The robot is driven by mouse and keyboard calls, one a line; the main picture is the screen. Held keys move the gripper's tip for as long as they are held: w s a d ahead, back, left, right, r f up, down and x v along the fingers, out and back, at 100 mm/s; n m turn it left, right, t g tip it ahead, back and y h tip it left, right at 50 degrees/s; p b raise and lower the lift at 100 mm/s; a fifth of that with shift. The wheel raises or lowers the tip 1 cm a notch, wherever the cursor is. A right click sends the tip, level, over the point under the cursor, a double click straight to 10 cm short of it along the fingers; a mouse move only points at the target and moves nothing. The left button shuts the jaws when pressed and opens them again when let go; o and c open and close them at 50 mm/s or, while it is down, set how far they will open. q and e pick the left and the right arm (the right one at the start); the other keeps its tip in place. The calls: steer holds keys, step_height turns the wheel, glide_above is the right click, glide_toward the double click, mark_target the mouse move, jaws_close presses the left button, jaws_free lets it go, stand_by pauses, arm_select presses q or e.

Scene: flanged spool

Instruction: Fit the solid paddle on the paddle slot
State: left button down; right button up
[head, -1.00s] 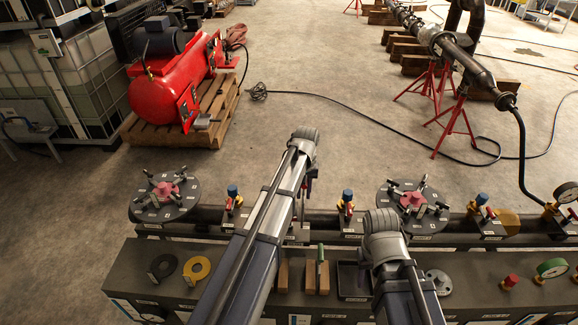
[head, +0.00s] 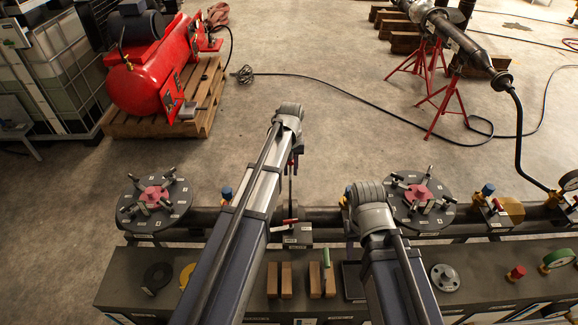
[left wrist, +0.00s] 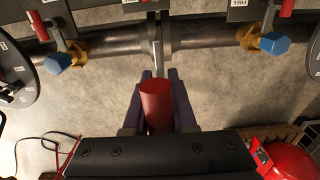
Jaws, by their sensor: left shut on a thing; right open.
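My left gripper (head: 293,162) is beyond the pipe in the head view, shut on the red cylindrical handle of the paddle. The red handle (left wrist: 156,102) sits between the two dark fingers (left wrist: 157,115) in the left wrist view. A thin grey plate (head: 291,187) hangs below the gripper, seen nearly edge-on. In the left wrist view its narrow edge points toward the gap between the pipe flanges (left wrist: 165,36), the paddle slot. I cannot tell whether the plate is inside the gap. My right gripper (head: 350,245) is open, mostly hidden by its own arm.
Round discs with clamps stand left (head: 154,198) and right (head: 420,200) along the pipe (head: 325,218). Blue-capped valves rise from it.

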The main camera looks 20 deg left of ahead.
arm_select(q)
step_height(320, 180, down, 6)
steer(key=b, duration=0.5)
steer(key=shift+b, duration=0.35)
steer(key=shift+r, duration=0.1)
steer(key=shift+d, duration=0.1)
steer(key=shift+f, duration=0.2)
